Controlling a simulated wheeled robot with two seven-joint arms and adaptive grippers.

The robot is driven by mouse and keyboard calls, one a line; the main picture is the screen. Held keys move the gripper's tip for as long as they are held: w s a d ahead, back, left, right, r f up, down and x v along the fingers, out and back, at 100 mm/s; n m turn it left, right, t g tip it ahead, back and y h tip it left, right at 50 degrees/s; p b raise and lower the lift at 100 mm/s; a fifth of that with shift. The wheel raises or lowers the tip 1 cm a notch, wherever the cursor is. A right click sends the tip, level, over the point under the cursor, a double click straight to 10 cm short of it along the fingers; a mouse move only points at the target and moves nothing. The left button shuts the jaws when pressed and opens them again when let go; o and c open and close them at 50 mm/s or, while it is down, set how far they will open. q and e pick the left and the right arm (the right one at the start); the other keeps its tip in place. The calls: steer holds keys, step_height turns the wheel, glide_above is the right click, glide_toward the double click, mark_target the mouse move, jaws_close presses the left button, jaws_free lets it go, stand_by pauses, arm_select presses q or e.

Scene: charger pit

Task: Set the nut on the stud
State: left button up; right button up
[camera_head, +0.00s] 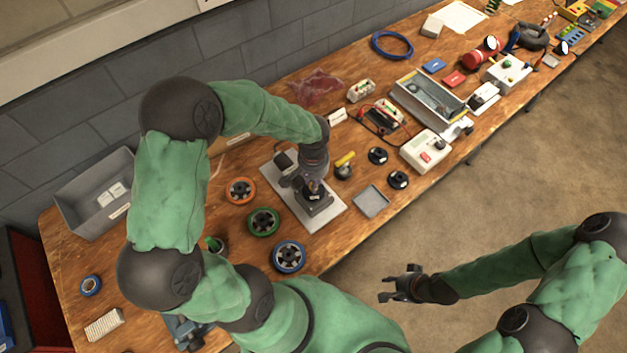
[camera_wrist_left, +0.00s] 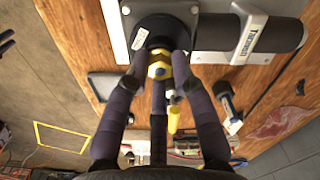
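A yellow nut (camera_wrist_left: 158,68) with a blue centre sits between the fingertips of my left gripper (camera_wrist_left: 160,64) in the left wrist view. The fingers appear closed on its sides. Just beyond it is a round black housing (camera_wrist_left: 160,32) on a pale plate; the stud is hidden, and I cannot tell whether the nut touches it. In the head view my left gripper (camera_head: 312,188) points down over the black device (camera_head: 318,205) on the light plate (camera_head: 331,214). My right gripper (camera_head: 400,286) is open and empty, off the table's front edge.
Orange, green and blue-rimmed wheels (camera_head: 289,256) lie left of the plate. A grey tray (camera_head: 370,202), black round parts (camera_head: 378,155) and a yellow-handled tool (camera_head: 345,158) lie to its right. A grey bin (camera_head: 85,205) stands at the far left.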

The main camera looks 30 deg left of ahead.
arm_select(q)
steer(key=shift+o, duration=0.8)
steer(key=shift+r, duration=0.15)
steer(key=shift+w+r, duration=0.1)
steer(key=shift+r, duration=0.3)
step_height(320, 180, up, 11)
